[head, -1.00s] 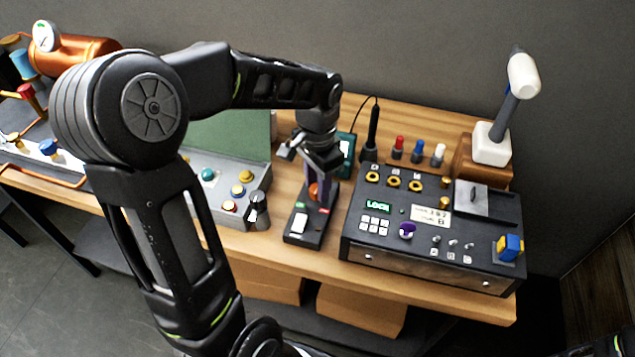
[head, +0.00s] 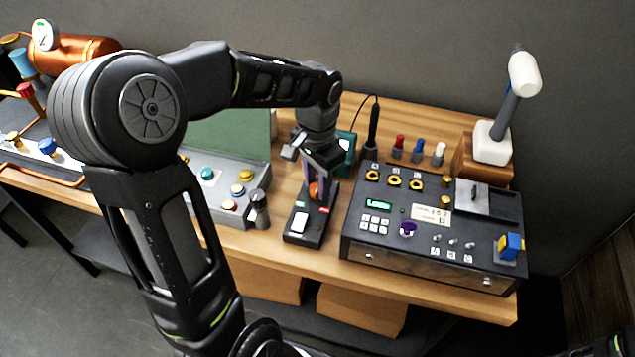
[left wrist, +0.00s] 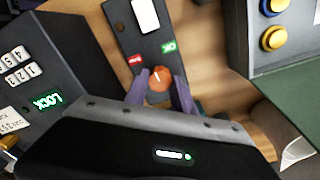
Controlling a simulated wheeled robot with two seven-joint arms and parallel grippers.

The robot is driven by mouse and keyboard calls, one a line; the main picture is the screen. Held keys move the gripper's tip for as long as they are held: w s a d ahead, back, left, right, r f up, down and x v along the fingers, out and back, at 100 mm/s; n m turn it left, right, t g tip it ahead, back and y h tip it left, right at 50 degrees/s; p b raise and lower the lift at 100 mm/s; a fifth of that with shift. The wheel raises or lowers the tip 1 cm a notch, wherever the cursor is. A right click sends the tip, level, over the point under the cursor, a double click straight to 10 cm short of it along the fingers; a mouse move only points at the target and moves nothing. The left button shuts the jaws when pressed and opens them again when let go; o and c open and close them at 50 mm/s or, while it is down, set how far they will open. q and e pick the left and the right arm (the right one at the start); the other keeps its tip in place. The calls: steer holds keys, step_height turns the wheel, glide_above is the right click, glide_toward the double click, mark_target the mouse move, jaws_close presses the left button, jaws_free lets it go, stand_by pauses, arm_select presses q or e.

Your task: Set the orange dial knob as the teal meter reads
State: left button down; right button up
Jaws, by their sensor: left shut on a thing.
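The orange dial knob (head: 314,191) sits on a small black panel (head: 297,238) with a white rocker, a red label and a green label. It also shows in the left wrist view (left wrist: 159,79), with a pale pointer line on its top. My left gripper (head: 318,184) comes down from above and is shut on the knob, its two purple fingers on either side; they also show in the left wrist view (left wrist: 160,92). The teal meter (head: 346,150) stands behind the panel, partly hidden by my gripper, and its reading is too small to tell. My right gripper is not in view.
A dark console (head: 430,240) with keypad, LOCK display and purple knob stands close right of the panel. A grey case (head: 232,186) with colored buttons and a green lid stands left. A black cylinder (head: 259,208) stands between case and panel. A black probe (head: 372,130) stands behind.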

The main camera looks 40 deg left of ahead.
mark_target(317, 187)
arm_select(q)
steer(key=n+b, duration=0.1)
steer(key=n, duration=0.2)
steer(key=shift+f+n, duration=0.1)
steer(key=shift+n, duration=0.3)
steer(key=n+b, duration=0.1)
steer(key=n, duration=0.3)
stand_by(0.3)
steer(key=c, duration=1.1)
jaws_free()
steer(key=shift+o, duration=0.2)
steer(key=shift+r+b, duration=0.4)
steer(key=shift+r, duration=3.6)
